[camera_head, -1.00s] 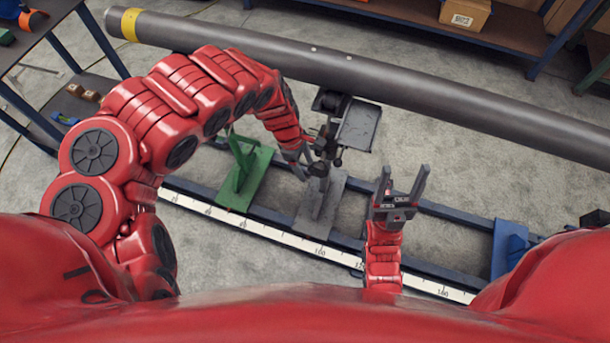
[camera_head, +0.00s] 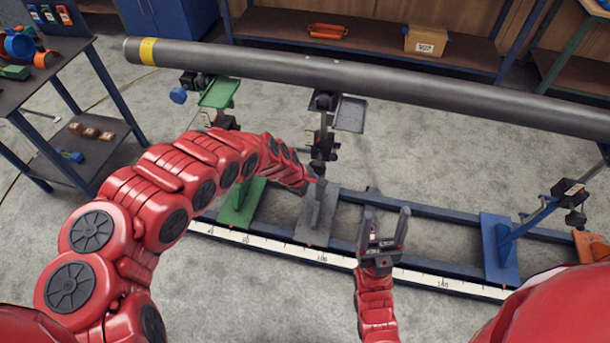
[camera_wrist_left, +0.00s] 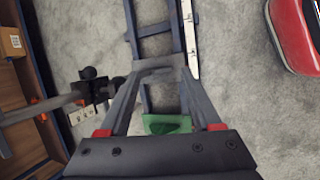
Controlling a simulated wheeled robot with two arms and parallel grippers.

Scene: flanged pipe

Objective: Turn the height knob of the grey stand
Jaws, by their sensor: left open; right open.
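The grey stand (camera_head: 317,217) is on the rail frame under the pipe, with its upright post and a small grey tray (camera_head: 350,115) at the top. Dark knob-like parts (camera_head: 322,148) are on its post. In the left wrist view a black clamp with a round black knob (camera_wrist_left: 90,73) lies left of the fingers. My left gripper (camera_head: 310,178) is close to the lower post, its fingers hard to make out in the head view. In the left wrist view its fingers (camera_wrist_left: 160,76) are apart, with no knob between them. My right gripper (camera_head: 385,212) is open and empty, right of the stand.
The long grey pipe (camera_head: 400,88) crosses above the stands. A green stand (camera_head: 241,205) is to the left and a blue stand (camera_head: 499,248) to the right. A white scale (camera_head: 280,247) runs along the rail. A shelf table (camera_head: 60,80) is at far left.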

